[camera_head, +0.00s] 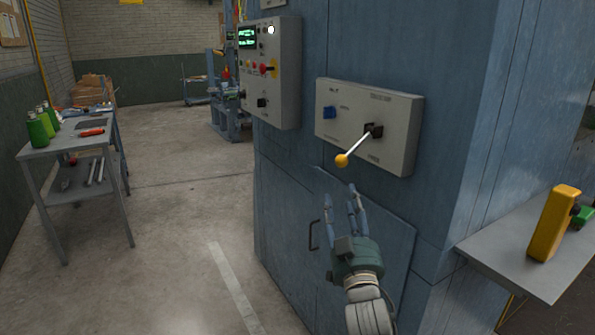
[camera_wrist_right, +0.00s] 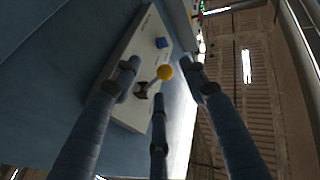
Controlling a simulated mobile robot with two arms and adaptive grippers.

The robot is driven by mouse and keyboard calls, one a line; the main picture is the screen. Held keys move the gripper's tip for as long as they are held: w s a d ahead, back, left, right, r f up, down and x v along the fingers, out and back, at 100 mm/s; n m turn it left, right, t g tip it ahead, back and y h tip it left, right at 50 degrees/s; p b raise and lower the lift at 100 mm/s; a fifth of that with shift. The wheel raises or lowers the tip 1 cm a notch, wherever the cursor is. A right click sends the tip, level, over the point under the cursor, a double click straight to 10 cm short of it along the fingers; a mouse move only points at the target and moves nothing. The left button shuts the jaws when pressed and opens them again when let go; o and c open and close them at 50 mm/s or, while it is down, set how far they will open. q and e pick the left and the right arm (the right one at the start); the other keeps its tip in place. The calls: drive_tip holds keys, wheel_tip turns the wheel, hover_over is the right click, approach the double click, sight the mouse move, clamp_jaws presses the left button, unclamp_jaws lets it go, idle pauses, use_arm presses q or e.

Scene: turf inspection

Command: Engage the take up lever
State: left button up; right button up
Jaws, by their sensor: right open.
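The take up lever (camera_head: 357,148) is a thin metal rod with a yellow ball knob (camera_head: 342,160). It sticks out of a dark slot in a light grey control box (camera_head: 397,152) on the blue cabinet and points down and to the left. A blue switch (camera_head: 329,112) sits on the same box. My right gripper (camera_head: 346,196) is open and empty, just below the knob and apart from it. In the right wrist view, the yellow knob (camera_wrist_right: 165,72) shows between the spread fingers. My left gripper is not in view.
A second control box (camera_head: 272,80) with a green display and buttons is at the upper left. A cabinet door with a handle (camera_head: 313,235) is below. A grey shelf (camera_head: 520,262) with a yellow object (camera_head: 552,224) juts out at right. A workbench (camera_head: 72,140) stands left; floor between is clear.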

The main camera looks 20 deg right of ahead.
sight(343, 166)
drive_tip(key=shift+h, duration=0.5)
drive_tip(key=w+r, duration=0.1)
drive_tip(key=w+d+r+p, duration=0.1)
drive_tip(key=r, duration=0.1)
drive_tip(key=d+r, duration=0.1)
drive_tip(key=shift+w+r, duration=0.4)
drive_tip(key=p+x, duration=0.1)
drive_tip(key=x, duration=0.4)
drive_tip(key=shift+w+p, duration=0.2)
drive_tip(key=shift+p, duration=0.2)
drive_tip(key=shift+w+d+r, duration=0.15)
drive_tip(key=shift+w, duration=0.3)
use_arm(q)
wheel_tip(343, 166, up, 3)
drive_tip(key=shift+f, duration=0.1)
use_arm(e)
clamp_jaws()
